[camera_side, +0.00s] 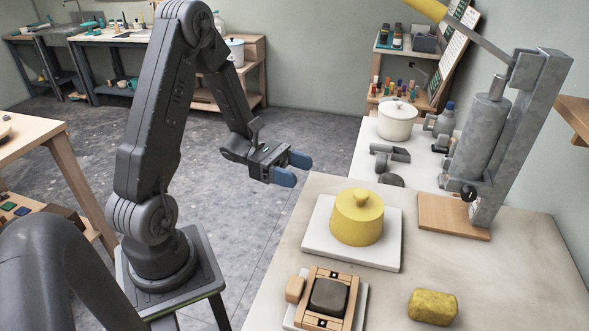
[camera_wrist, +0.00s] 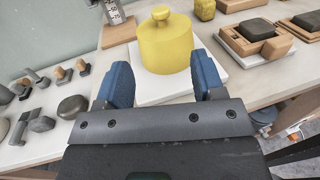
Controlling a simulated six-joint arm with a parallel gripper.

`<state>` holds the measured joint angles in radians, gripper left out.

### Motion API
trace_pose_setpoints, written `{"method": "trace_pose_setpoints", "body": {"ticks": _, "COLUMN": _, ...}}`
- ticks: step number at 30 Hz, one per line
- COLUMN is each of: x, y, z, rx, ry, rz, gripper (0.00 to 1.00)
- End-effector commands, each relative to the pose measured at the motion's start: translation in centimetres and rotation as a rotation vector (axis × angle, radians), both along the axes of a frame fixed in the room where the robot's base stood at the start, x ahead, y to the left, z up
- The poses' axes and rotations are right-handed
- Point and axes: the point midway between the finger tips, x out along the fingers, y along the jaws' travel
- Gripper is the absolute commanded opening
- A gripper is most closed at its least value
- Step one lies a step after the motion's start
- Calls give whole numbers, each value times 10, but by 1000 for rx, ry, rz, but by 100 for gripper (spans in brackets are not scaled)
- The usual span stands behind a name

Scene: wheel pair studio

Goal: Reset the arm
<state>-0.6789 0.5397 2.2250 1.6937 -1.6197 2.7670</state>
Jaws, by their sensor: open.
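My gripper (camera_side: 293,169) is open and empty, held in the air to the left of the worktable in the side view. Its two blue fingers also show wide apart in the wrist view (camera_wrist: 159,84). A yellow lidded pot (camera_side: 357,217) stands upright on a white square board (camera_side: 318,240) on the table. In the wrist view the yellow pot (camera_wrist: 165,44) appears beyond and between the fingertips, apart from them.
A wooden frame holding a dark block (camera_side: 329,296) and a yellow-green block (camera_side: 432,307) are on the table's front part. A tall grey lever press (camera_side: 485,140) stands at the back right. A white pot (camera_side: 397,121) is behind. Open floor lies around my arm.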

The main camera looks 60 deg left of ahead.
Motion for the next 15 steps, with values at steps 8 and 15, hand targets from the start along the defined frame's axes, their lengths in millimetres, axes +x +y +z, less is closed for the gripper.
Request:
{"method": "trace_pose_setpoints", "body": {"ticks": 8, "x": -1, "y": 2, "z": 0, "rx": 0, "ry": 1, "rz": 0, "gripper": 62}}
{"method": "trace_pose_setpoints", "body": {"ticks": 15, "x": 36, "y": -3, "z": 9, "rx": 35, "ry": 202, "rz": 190, "gripper": 62}}
